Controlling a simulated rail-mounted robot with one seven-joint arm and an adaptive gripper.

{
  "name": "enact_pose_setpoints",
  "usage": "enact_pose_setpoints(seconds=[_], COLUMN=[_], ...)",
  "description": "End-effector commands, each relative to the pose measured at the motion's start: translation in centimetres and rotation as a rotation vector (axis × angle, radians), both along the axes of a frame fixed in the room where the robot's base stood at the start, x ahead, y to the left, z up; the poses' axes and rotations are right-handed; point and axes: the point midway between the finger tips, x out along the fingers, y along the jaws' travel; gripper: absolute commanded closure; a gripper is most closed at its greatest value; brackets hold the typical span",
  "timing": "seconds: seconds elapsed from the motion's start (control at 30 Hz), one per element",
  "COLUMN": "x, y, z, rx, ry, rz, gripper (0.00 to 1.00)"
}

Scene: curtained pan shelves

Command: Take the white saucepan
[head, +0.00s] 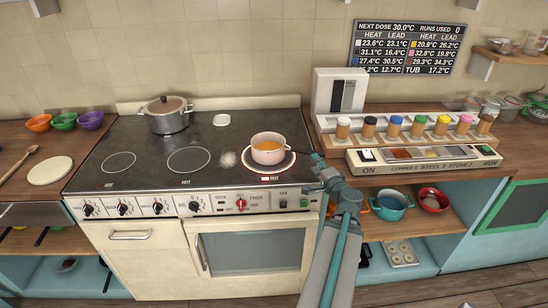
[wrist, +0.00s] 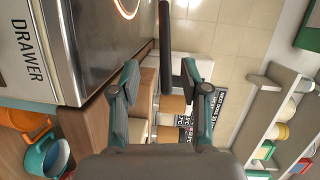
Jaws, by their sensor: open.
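The white saucepan (head: 268,155), with orange contents, sits on the front right burner of the stove, whose ring glows red. My gripper (head: 318,168) is just right of the saucepan, at the stove's right edge. In the wrist view my gripper (wrist: 160,72) is open, with one finger on each side of a long dark handle (wrist: 166,40). The handle comes in from the top edge and ends between the fingers, with gaps visible on both sides. The saucepan's body is out of the wrist view. I cannot tell how deep the handle lies between the fingers.
A lidded steel pot (head: 166,117) stands on the back left burner. A spice rack (head: 400,137) and a labelled block strip (head: 420,157) are on the right counter. Colored bowls (head: 64,122) stand at left.

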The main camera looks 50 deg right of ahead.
Motion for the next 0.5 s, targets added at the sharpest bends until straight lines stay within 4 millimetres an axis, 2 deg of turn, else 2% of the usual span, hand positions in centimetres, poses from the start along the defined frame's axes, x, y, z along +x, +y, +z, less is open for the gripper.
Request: enact_pose_setpoints(seconds=[0.03, 0.4, 0.5], x=[0.2, 1.0, 2.5], y=[-0.1, -0.5, -1.3], z=[-0.6, -0.5, 0.2], rx=[-0.003, -0.005, 0.0], ry=[-0.001, -0.003, -0.003], rz=[0.0, -0.008, -0.005], gripper=[0.54, 0.54, 0.54])
